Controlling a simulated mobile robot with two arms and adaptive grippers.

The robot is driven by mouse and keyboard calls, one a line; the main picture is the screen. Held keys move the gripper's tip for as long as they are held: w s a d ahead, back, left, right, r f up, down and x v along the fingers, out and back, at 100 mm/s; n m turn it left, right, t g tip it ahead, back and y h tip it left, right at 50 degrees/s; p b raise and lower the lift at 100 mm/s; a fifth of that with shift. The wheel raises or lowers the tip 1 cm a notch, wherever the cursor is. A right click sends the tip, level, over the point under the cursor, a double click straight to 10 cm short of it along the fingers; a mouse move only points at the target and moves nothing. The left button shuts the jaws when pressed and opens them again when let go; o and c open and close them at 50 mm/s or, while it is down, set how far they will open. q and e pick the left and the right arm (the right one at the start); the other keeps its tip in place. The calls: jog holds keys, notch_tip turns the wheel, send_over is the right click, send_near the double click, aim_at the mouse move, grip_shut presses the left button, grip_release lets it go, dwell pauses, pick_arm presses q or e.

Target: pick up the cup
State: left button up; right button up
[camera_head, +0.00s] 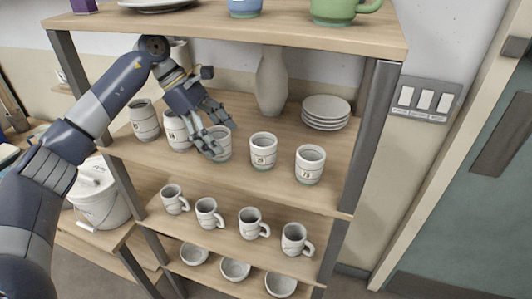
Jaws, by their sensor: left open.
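A row of pale speckled cups with dark marks stands on the middle shelf (340,197). One cup (222,150) is partly hidden by my left gripper (214,137). The gripper reaches down at this cup from the upper left, its fingers open in front of and above it. I cannot tell whether they touch it. To its right stand another cup (263,151) and one at the right end (310,164). To its left are a cup (178,132) and a taller one (144,120). All stand upright. My right gripper is not in view.
Behind the cups are a tall vase (271,82) and a stack of plates (326,110). The top shelf (215,33) overhangs my gripper. Handled mugs (250,222) and bowls (235,269) stand below. A dark post (368,135) bounds the right side. A lidded bucket (98,200) is at left.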

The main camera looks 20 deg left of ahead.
aim_at(264, 150)
pick_arm(q)
jog(key=shift+w+a+f+m+y, duration=0.15)
jog(key=shift+a+f+m+y, duration=0.15)
jog(key=shift+a+f+y, duration=0.45)
jog(key=shift+d+r+y+p, duration=0.15)
jog(key=shift+d+y+p, duration=0.1)
jog(key=shift+d+p, duration=0.15)
jog(key=d+p, duration=0.3)
jog(key=d, duration=0.3)
jog(key=shift+w+d, duration=0.1)
jog(key=shift+d, duration=0.25)
jog(key=shift+d+p, duration=0.3)
jog(key=shift+d, duration=0.15)
jog(key=d+p, duration=0.3)
jog(key=d, duration=0.1)
jog(key=shift+w+d+f, duration=0.1)
jog(key=shift+f, duration=0.25)
jog(key=shift+d+f, duration=0.1)
jog(key=shift+f, duration=0.25)
jog(key=c, duration=1.3)
